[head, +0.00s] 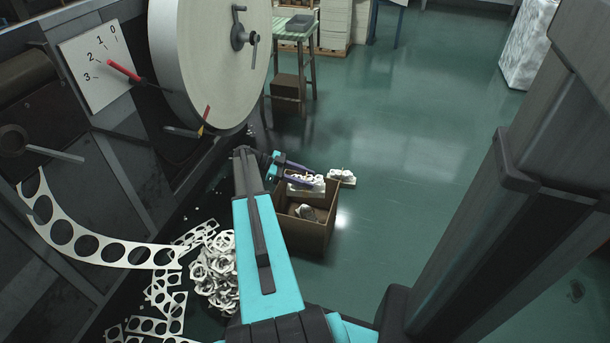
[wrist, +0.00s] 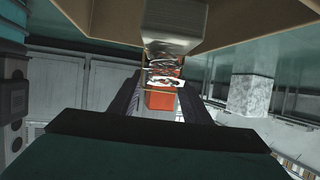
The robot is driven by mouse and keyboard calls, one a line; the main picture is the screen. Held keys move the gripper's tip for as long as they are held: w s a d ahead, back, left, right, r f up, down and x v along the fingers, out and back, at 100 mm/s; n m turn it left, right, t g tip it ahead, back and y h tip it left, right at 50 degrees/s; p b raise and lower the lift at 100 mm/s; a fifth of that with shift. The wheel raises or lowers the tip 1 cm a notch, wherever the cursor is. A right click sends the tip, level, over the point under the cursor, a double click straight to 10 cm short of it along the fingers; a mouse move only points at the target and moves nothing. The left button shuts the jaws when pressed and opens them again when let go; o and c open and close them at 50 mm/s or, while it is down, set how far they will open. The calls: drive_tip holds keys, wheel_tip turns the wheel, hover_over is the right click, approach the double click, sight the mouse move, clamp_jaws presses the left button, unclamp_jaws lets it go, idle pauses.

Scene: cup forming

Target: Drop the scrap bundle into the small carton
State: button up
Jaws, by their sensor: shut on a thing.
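Something pale lies inside the carton (head: 305,211). In the wrist view my two dark fingers flank the bundle (wrist: 166,80), and brown carton walls (wrist: 235,14) fill the top. Whether the bundle touches the carton cannot be told.
Another pale bundle (head: 341,177) lies on the floor behind the carton. A heap of punched rings (head: 215,272) and scrap strips (head: 160,310) lie left of my arm. A large coil (head: 205,60) and machine stand at left. Green floor (head: 420,150) is open to the right.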

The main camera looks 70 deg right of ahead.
drive_tip(key=shift+f, duration=1.6)
drive_tip(key=o, duration=1.2)
drive_tip(key=p+v, duration=0.3)
drive_tip(key=v, duration=1.1)
